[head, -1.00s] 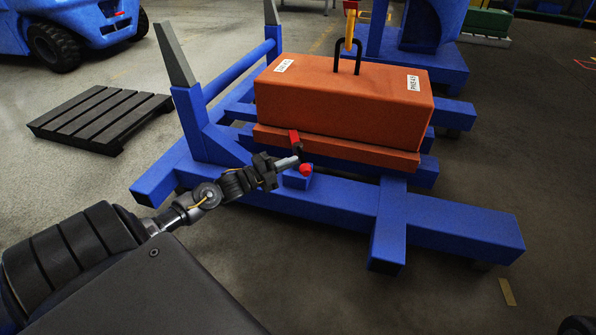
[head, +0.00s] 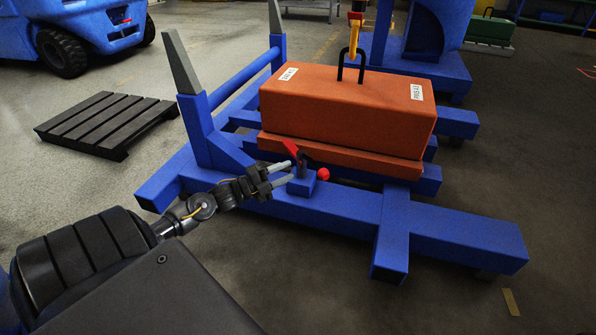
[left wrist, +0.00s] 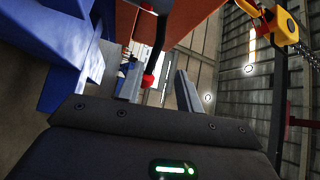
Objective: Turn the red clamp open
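The red clamp (head: 291,149) stands on a small blue block on the near beam of the blue frame, in front of the orange weight. Its red tab leans over, and its red ball (head: 323,174) points to the right on a dark lever. My left gripper (head: 290,173) is at the clamp's left, its two fingers apart and nothing held between them. In the left wrist view the red ball (left wrist: 148,81) and dark lever show beyond the open fingers (left wrist: 158,76). Contact between finger and clamp cannot be told. My right gripper is not in view.
The orange weight (head: 345,108) with a black loop handle rests on the blue frame (head: 450,238). A yellow hook (head: 355,20) hangs at the loop. Blue uprights with grey tips rise at left. A dark pallet (head: 105,122) and a blue vehicle (head: 75,30) stand farther left.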

